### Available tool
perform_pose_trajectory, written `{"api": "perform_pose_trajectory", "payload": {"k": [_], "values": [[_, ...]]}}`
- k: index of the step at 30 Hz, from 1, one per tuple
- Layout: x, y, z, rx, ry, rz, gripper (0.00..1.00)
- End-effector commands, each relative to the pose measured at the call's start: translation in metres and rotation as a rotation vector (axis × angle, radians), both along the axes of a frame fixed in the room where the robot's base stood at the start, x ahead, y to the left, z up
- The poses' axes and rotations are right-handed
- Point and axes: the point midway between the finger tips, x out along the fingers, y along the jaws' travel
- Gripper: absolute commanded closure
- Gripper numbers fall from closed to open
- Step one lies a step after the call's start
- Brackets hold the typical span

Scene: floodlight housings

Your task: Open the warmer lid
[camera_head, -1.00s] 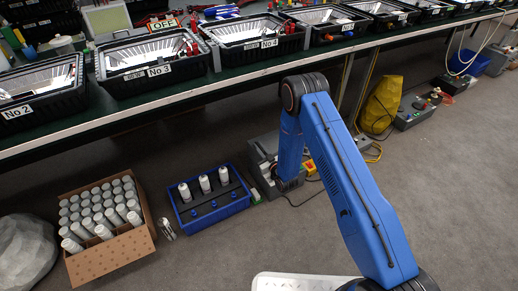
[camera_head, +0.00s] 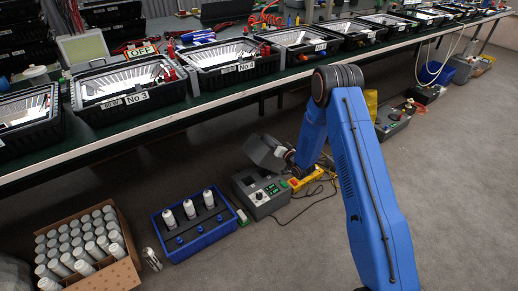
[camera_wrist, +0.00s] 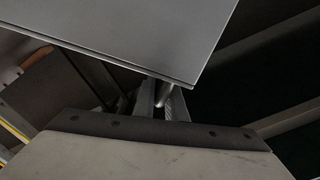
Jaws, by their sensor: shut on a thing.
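The warmer (camera_head: 262,195) is a grey box with a dial and small display, on the floor beside the blue rack. Its grey lid (camera_head: 264,153) stands raised and steeply tilted at the back of the box. My gripper (camera_head: 286,155) is at the lid's right side and shut on it. The fingertips and the exact grip point are hidden in the head view. In the wrist view a flat grey panel fills the top and a pale panel with a dark screwed edge fills the bottom. Small pale metal parts show between them.
A blue rack (camera_head: 218,238) holding white bottles and a carton (camera_head: 124,272) of grey-white bottles stand left of the warmer. A yellow power strip (camera_head: 306,178) and cables lie to the right. The bench (camera_head: 190,110) with floodlight housings runs behind. Floor at the lower centre is clear.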

Motion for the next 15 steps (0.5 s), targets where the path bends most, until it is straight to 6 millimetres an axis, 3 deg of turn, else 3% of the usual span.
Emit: {"api": "perform_pose_trajectory", "payload": {"k": [6,15], "values": [[0.031,-0.048,0.004,0.166,0.114,-0.004,1.00],[0.066,-0.099,-0.005,0.371,0.253,0.000,1.00]]}}
